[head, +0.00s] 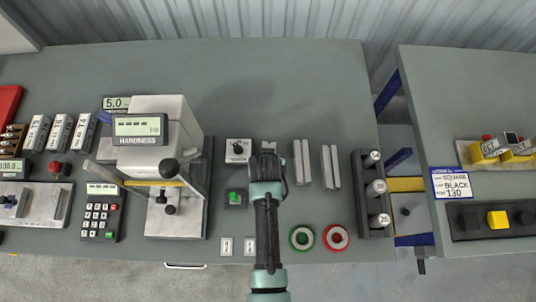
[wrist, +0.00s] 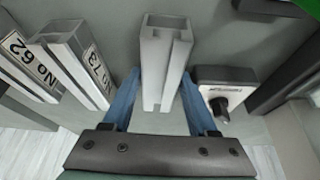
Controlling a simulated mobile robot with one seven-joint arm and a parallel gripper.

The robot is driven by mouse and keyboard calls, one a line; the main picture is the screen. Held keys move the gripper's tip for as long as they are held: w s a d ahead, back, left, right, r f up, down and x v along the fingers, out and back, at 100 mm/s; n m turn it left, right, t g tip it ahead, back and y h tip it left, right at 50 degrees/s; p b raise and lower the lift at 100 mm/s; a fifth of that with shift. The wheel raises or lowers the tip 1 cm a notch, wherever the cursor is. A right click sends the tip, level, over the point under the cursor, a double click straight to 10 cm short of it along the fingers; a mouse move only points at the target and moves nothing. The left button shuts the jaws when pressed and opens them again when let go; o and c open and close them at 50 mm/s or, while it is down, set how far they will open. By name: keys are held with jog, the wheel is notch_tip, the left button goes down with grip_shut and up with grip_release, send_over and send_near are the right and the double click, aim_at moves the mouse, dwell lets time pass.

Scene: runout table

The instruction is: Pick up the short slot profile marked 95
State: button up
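A short grey slot profile (wrist: 163,75) lies between the two blue fingers of my gripper (wrist: 160,88) in the wrist view. Its slotted end faces the top of that picture, and no number shows on it. The fingers flank it closely; whether they press on it is not clear. In the head view my gripper (head: 267,165) is over the table and mostly covers this profile. Two more profiles are beside it, marked 73 (wrist: 78,62) and 62 (wrist: 38,68) in the wrist view. They also show in the head view, right of my gripper (head: 302,164) (head: 331,167).
A box with a black knob (wrist: 222,88) is close beside the fingers; it also shows in the head view (head: 238,150). A green button box (head: 235,199) and the hardness tester (head: 150,150) stand left. Green (head: 301,238) and red rings (head: 336,237) lie in front; a weight rack (head: 372,195) stands right.

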grip_shut()
jog(key=shift+r, duration=0.1)
